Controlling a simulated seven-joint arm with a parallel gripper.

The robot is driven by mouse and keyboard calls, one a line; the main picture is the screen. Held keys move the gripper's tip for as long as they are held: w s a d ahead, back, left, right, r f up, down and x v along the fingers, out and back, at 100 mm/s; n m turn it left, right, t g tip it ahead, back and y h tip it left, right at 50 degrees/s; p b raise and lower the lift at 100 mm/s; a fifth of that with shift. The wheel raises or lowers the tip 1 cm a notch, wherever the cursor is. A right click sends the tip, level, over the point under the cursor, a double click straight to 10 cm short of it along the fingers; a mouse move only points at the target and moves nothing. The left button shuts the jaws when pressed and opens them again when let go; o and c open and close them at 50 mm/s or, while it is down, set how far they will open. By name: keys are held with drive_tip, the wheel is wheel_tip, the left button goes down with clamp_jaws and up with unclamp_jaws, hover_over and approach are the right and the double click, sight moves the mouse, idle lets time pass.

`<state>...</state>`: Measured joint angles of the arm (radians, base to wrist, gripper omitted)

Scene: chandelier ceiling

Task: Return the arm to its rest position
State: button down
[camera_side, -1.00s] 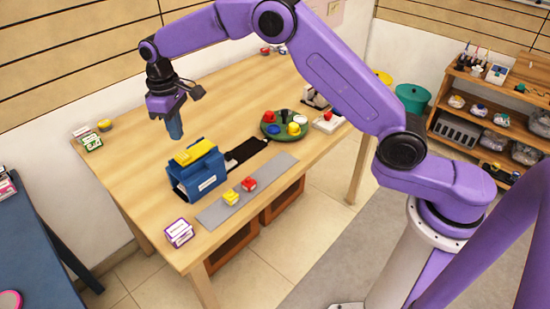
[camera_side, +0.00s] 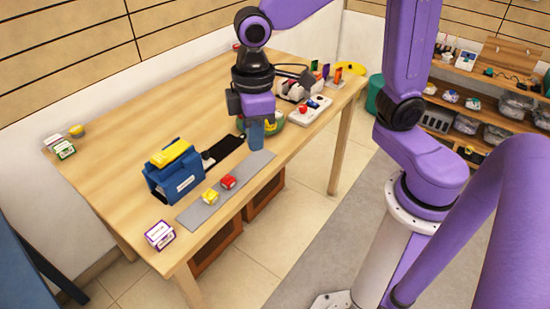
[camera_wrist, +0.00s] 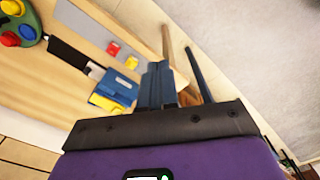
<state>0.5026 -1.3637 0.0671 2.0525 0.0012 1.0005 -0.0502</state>
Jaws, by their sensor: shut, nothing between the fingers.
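My gripper (camera_side: 257,135) is shut and empty in the side view, its blue fingers pointing down above the far end of the grey strip (camera_side: 200,212) on the wooden table. In the wrist view its fingers (camera_wrist: 156,86) are pressed together with nothing between them. My gripper partly hides the green round tray (camera_side: 281,124) behind it. The blue holder (camera_side: 172,182) with a yellow piece (camera_side: 170,153) on top stands to its left, apart from it.
A yellow block (camera_side: 211,197) and a red block (camera_side: 228,182) sit on the grey strip. A white box with buttons (camera_side: 310,109) lies right of the tray. Small boxes stand at the left corner and front edge. The table's left half (camera_side: 120,130) is largely clear.

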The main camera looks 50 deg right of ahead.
drive_tip(key=s+d+f+n, duration=0.2)
drive_tip(key=s+d, duration=0.8)
drive_tip(key=s, duration=0.4)
drive_tip(key=shift+s+d, duration=0.25)
